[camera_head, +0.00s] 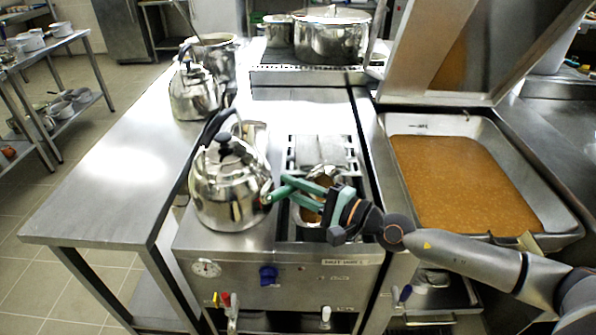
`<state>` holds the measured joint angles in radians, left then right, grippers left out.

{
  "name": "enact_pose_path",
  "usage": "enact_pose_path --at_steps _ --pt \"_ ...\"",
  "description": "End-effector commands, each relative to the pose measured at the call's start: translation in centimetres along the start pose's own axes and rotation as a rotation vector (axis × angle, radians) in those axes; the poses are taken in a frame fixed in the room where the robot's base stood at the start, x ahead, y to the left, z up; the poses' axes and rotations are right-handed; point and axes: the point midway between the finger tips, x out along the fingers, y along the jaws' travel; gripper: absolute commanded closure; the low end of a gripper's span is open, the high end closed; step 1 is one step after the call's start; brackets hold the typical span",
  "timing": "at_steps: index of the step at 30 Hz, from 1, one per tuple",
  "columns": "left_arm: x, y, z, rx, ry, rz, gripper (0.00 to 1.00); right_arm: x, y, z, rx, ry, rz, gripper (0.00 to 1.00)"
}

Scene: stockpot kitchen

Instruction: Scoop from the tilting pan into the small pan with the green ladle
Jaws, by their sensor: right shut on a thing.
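The tilting pan (465,180) on the right is a wide steel basin of orange-brown sauce, its lid raised behind it. The small pan (306,222) sits on the front burner, partly hidden by my right gripper; some brown-orange contents show in it. My right gripper (280,190) comes in from the lower right, above the small pan and close to the front kettle. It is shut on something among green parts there. I cannot separate the green ladle clearly from the gripper's fingers, and its bowl is not clear. My left gripper is not in view.
A steel kettle (229,190) stands just left of the small pan. Another kettle (195,95) and an open pot (215,55) stand behind it. A large lidded stockpot (331,38) is at the back. The left steel counter (115,180) has free room.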

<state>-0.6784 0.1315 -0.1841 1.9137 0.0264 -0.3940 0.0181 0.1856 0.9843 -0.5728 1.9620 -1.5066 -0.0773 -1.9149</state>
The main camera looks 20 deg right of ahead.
Motion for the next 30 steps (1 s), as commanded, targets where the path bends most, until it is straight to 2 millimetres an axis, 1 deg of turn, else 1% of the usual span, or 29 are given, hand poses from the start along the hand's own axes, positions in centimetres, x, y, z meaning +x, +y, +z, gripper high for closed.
enact_pose_path --at_steps 13,21,30 --pt "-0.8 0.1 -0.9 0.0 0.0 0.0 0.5 0.0 3.9 1.8 -0.231 0.0 -0.003 1.0" --pt "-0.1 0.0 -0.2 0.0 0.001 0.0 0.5 0.0 6.7 1.9 -0.369 0.001 -0.004 1.0" --pt "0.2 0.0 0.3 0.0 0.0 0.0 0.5 0.0 8.9 2.1 -0.492 0.001 -0.005 1.0"
